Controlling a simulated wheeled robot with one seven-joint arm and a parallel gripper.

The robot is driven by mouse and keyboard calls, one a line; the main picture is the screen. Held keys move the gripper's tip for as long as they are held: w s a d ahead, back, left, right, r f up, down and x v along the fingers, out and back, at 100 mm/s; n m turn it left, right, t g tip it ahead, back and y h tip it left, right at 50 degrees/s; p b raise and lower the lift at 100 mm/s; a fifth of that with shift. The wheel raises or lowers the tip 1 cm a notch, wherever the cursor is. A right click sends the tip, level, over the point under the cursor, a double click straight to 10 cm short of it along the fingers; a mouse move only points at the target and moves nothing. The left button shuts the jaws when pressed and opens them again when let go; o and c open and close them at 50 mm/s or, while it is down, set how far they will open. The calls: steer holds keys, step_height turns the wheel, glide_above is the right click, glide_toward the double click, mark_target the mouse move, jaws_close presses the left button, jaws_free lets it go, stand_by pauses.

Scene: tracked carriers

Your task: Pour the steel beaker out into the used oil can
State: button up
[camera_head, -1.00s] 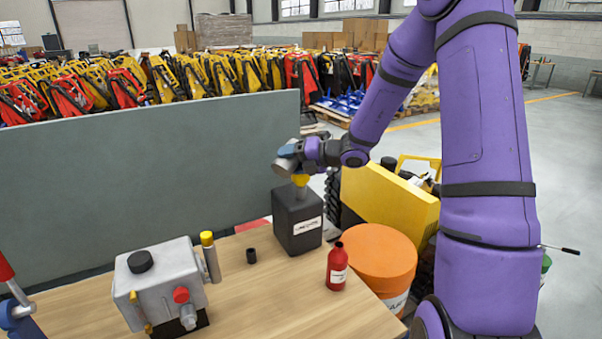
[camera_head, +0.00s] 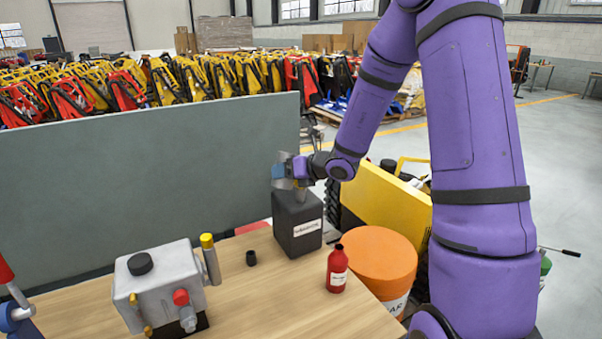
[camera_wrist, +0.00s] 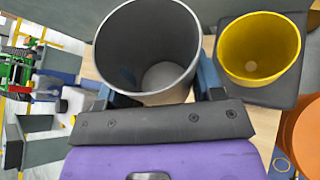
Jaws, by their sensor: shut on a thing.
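My gripper (camera_head: 281,171) is shut on the steel beaker (camera_wrist: 130,45), with a blue finger on either side of it in the wrist view. The beaker looks about upright there, and its light grey bottom shows with no clear sign of liquid. The used oil can (camera_head: 284,222) is a dark, boxy can with a white label at the table's far edge. The beaker is held just above its top, partly hidden by my gripper in the head view.
A red bottle (camera_head: 337,272) and a small black cap (camera_head: 251,258) stand near the can. A grey machine unit (camera_head: 160,285) is at left. An orange drum (camera_head: 378,258) stands right of the table. A grey panel (camera_head: 130,180) rises behind.

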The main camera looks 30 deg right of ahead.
mark_target(290, 187)
steer(key=shift+s+a+f+n, duration=0.15)
steer(key=shift+a+f+n, duration=0.15)
steer(key=shift+f, duration=0.15)
steer(key=f, duration=0.2)
steer(key=f+n+h, duration=0.1)
steer(key=shift+s+a+f+t+b, duration=0.2)
steer(key=shift+a+t+b, duration=0.1)
steer(key=shift+a+b, duration=0.1)
steer(key=shift+s+a+f+n+t+h, duration=0.2)
steer(key=shift+a+n+t+h, duration=0.15)
steer(key=shift+n+h, duration=0.25)
